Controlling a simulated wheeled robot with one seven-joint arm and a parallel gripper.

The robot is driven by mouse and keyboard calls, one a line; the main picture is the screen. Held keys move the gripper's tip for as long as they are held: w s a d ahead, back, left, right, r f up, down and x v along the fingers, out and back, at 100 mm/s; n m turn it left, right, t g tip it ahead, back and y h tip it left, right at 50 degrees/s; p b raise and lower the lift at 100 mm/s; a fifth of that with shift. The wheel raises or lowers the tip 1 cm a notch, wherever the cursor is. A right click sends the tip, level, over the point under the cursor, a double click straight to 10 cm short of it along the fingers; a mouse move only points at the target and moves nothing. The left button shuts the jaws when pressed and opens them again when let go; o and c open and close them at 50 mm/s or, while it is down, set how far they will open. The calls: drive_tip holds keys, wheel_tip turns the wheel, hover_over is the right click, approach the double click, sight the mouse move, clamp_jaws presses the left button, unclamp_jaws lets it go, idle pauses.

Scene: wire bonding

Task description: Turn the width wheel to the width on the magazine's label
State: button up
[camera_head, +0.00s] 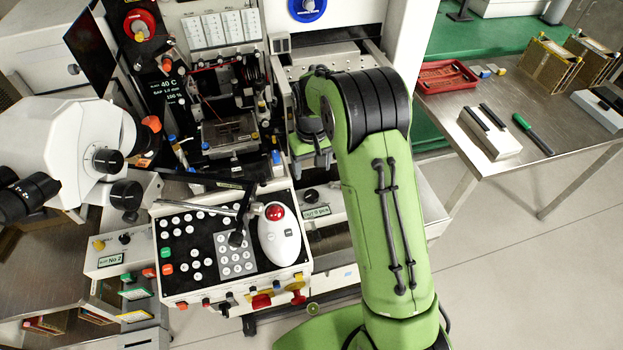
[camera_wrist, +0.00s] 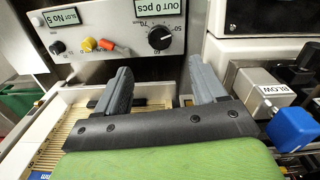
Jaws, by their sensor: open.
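A black dial (camera_wrist: 160,37) with a printed number scale, 50 to 80 readable, sits on a pale panel in the wrist view. The picture shows it upside down. Its pointer setting is too small to read surely. It also shows in the head view (camera_head: 311,195). My gripper (camera_wrist: 160,68) is open and empty; its two grey fingers point towards the panel, one either side of the dial in the picture, apart from it.
The panel carries an OUT pcs label (camera_wrist: 160,8), a SLOT No 5 label (camera_wrist: 62,18) and coloured knobs. A BLOW box (camera_wrist: 262,88) with a blue knob (camera_wrist: 292,128) stands close at right. Brown magazines (camera_head: 548,66) stand on the side table. A microscope (camera_head: 70,150) is at left.

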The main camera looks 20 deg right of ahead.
wheel_tip(320, 180, up, 4)
drive_tip(key=shift+r, duration=0.2)
idle(0.3)
drive_tip(key=s+r+t, duration=0.3)
drive_tip(key=s+r, duration=1)
drive_tip(key=r, duration=0.1)
drive_tip(key=s+m+t, duration=0.1)
drive_tip(key=s+t, duration=0.1)
drive_tip(key=s, duration=1.3)
drive_tip(key=shift+s+d+r+t, duration=0.15)
drive_tip(key=shift+s+r+t, duration=0.1)
drive_tip(key=shift+s+t, duration=0.05)
